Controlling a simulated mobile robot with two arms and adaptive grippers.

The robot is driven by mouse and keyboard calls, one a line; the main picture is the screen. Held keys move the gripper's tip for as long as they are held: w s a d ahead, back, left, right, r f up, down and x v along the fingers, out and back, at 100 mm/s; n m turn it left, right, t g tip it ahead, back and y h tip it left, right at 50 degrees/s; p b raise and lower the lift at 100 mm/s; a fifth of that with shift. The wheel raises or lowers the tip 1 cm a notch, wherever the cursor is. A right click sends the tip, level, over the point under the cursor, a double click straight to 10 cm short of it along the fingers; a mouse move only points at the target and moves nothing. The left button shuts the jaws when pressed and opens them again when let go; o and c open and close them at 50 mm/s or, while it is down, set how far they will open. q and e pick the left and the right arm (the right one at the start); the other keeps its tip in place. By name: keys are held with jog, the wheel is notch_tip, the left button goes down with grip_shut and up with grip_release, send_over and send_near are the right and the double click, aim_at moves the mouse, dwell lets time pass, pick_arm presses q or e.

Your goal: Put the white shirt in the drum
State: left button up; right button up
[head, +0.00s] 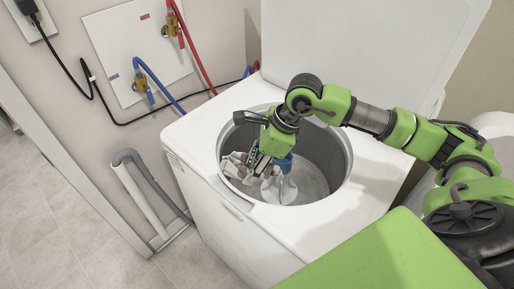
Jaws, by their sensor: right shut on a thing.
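The white shirt (236,168), a crumpled whitish cloth, is at the left side of the washer's drum (322,165), just inside the opening. My right gripper (257,164) reaches down into the drum opening and is shut on the shirt. The gripper hides part of the cloth, and I cannot tell whether its lower part touches the drum floor. My left gripper is not in view.
The white top-loading washer (222,222) stands with its lid (360,50) raised behind the opening. A white agitator (282,188) with a blue top stands inside the drum. Hoses (158,83) and a grey drain pipe (140,185) are at the left.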

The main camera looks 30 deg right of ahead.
notch_tip(320, 180, down, 12)
jog(key=w+d+m+t+h+b, duration=0.1)
jog(key=m+b, duration=0.4)
jog(key=b, duration=0.5)
jog(key=shift+w+d+m+t+h, duration=0.3)
jog(key=shift+w+d, duration=0.35)
jog(key=shift+d, duration=0.2)
jog(key=o, duration=1.3)
jog(key=shift+f, duration=0.1)
notch_tip(320, 180, up, 12)
jog(key=p, duration=0.6)
jog(key=shift+p, duration=0.35)
